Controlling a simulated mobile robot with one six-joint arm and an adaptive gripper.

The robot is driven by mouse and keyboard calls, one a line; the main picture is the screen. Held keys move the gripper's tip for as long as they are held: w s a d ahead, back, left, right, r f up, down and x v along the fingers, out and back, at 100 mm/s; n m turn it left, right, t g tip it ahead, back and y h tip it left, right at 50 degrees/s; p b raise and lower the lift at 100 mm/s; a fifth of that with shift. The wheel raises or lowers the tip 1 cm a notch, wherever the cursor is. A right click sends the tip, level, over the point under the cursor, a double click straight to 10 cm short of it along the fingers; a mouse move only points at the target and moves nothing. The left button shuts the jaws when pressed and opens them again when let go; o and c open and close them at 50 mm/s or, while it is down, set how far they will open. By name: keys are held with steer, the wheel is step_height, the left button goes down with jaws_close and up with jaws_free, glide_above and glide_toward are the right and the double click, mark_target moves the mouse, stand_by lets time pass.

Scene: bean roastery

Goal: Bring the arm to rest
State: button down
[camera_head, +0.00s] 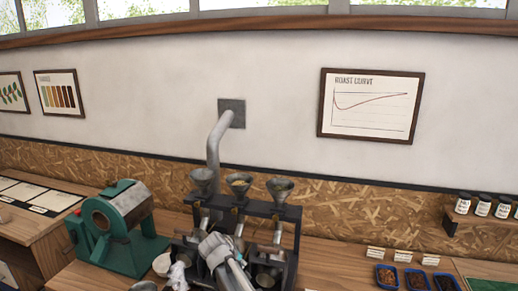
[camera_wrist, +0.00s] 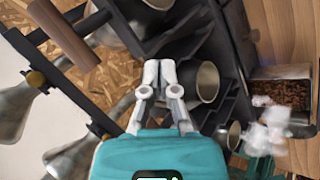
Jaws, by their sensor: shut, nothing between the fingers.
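My gripper (camera_wrist: 160,68) shows in the wrist view with its two pale fingers together and nothing between them. It is in front of a dark rack (camera_wrist: 185,45) that holds metal cups. One metal cup (camera_wrist: 205,82) is just right of the fingertips; I cannot tell whether they touch. In the head view my grey arm reaches up from the bottom edge in front of the rack (camera_head: 285,212), hiding part of it. I cannot make out the fingers there.
Several metal funnels (camera_head: 279,188) top the rack. A green roaster (camera_head: 120,225) stands left. Blue trays of beans (camera_head: 415,279) are at the right. A metal container of beans (camera_wrist: 282,92) and a white, blurry clump (camera_wrist: 268,132) lie right of my gripper.

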steer(key=s+d+f+m+g+y+b, duration=0.2)
steer(key=s+d+f+m+b, duration=0.1)
steer(key=s+d, duration=0.5)
steer(key=s+d+f+m+g+y+b, duration=0.2)
steer(key=s+d+f, duration=0.5)
steer(key=d, duration=0.8)
steer(key=s+m+g+b, duration=0.1)
steer(key=s+m, duration=0.1)
steer(key=shift+f+m+g+y+b, duration=0.3)
steer(key=shift+f+m, duration=0.05)
steer(key=shift+m, duration=0.05)
